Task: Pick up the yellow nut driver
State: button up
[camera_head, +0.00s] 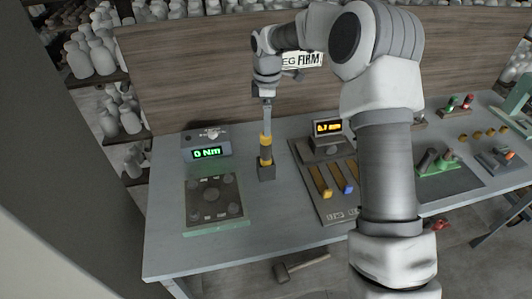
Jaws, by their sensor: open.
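An upright tool with yellow and dark bands, which looks like the yellow nut driver (265,141), stands at a small dark block (266,174) on the grey workbench (265,240). Its slim grey upper part rises toward my gripper (266,100). My gripper points down directly above it, with its jaws open. The jaws are small here, and I cannot tell whether the top of the tool is between them or just below. My arm crosses the right of the view and hides part of the bench.
A box reading "0 Nm" (207,153) and a dark fixture plate (190,212) lie left. A grey tray (326,214) holds yellow and blue pieces near a small orange display (328,127). A wooden panel (190,70) stands behind. The bench's front middle is clear.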

aim_at(266, 139)
jog(key=shift+a+f+p, duration=0.15)
jog(key=shift+f+p, duration=0.45)
jog(key=shift+f, duration=3.25)
grip_shut()
